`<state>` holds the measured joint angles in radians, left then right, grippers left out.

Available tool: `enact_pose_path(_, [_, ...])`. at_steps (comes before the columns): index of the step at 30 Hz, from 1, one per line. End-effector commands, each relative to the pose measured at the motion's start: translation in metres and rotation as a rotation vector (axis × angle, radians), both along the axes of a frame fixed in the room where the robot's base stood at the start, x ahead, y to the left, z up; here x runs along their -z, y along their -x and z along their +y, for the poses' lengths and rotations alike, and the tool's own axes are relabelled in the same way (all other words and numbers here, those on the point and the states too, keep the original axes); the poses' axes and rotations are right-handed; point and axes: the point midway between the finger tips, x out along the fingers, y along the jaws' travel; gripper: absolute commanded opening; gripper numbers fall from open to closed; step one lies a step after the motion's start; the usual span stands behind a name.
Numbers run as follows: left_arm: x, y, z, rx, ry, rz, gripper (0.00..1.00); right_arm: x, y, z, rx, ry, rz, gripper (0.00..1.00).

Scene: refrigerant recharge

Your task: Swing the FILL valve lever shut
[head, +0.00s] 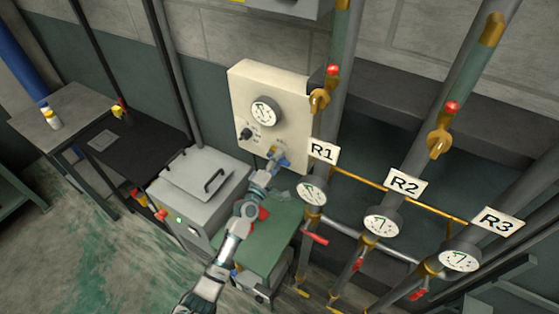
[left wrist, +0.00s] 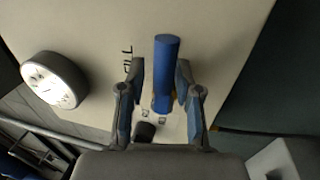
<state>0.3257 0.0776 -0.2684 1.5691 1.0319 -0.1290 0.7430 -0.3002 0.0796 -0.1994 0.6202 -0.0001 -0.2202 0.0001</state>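The FILL valve lever is a blue bar; it shows in the left wrist view (left wrist: 166,62), pointing toward the camera, and in the head view as a small blue piece (head: 284,162) low on the cream panel (head: 290,85). My left gripper (head: 275,160) is at the panel's lower part. In the left wrist view its two fingers stand open on either side of the lever, with a gap on the left and a narrower one on the right. The FILL lettering (left wrist: 128,62) is partly hidden by the left finger. My right gripper is not in view.
A round gauge (head: 264,110) and a black knob (head: 245,134) are on the panel. Pipes with gauges and labels R1 (head: 323,151), R2 (head: 404,184) and R3 (head: 498,222) stand to the right. A grey machine (head: 200,185) and a green-topped cart (head: 270,235) stand below.

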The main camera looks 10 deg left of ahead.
Motion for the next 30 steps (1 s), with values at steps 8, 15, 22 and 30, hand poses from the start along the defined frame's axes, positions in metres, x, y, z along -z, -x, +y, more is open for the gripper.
enact_pose_path(8, [0.002, 0.002, -0.002, 0.004, -0.004, 0.004, 0.44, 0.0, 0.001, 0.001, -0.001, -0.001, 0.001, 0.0])
enact_pose_path(15, [0.009, 0.024, 0.007, 0.003, -0.004, 0.007, 0.44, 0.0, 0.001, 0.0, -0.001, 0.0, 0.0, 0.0])
enact_pose_path(22, [0.021, 0.07, 0.027, 0.004, -0.005, 0.008, 0.44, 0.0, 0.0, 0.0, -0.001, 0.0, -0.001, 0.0])
enact_pose_path(30, [0.028, 0.104, 0.041, 0.003, -0.004, 0.007, 0.44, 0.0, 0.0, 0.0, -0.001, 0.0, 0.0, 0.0])
